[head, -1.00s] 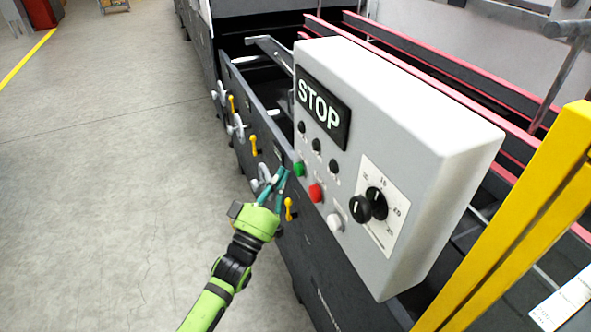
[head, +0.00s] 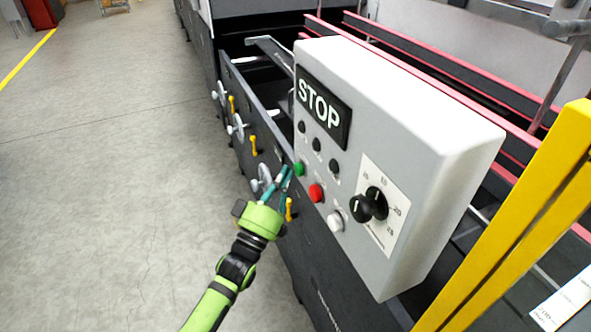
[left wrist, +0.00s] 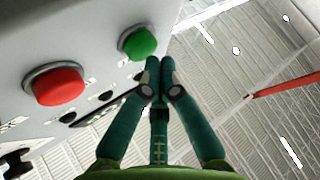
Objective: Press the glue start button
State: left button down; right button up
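A grey control box (head: 415,165) carries a column of three buttons: green (head: 299,169), red (head: 317,193) and white (head: 336,221). Their labels are too small to read, so I cannot tell by text which is glue start. My left gripper (head: 285,171) is in front of the box's lower left edge, close beside the green button. In the left wrist view its teal fingers (left wrist: 158,68) meet at the tips, with nothing between them. The green button (left wrist: 138,43) is just beyond and left of the tips; the red button (left wrist: 55,85) is further left. Contact is not clear. My right gripper is out of view.
The box also has a STOP sign (head: 323,108), small black knobs and two dials (head: 369,206). A yellow post (head: 520,225) stands at right. Yellow levers (head: 254,145) and handwheels line the machine's side. Open floor (head: 110,190) lies at left.

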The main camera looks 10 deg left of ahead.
pick_arm(q)
jog(key=shift+w+d, duration=0.3)
jog(key=shift+d, duration=0.15)
dwell(0.5)
jog(key=shift+a, duration=0.1)
jog(key=shift+s+a, duration=0.55)
jog(key=shift+a, duration=0.1)
jog(key=s+a, duration=0.1)
jog(key=s+a+p, duration=0.1)
jog(key=a+p, duration=0.1)
jog(key=a, duration=0.1)
jog(key=shift+s+a, duration=0.1)
jog(key=shift+s, duration=0.3)
dwell(0.7)
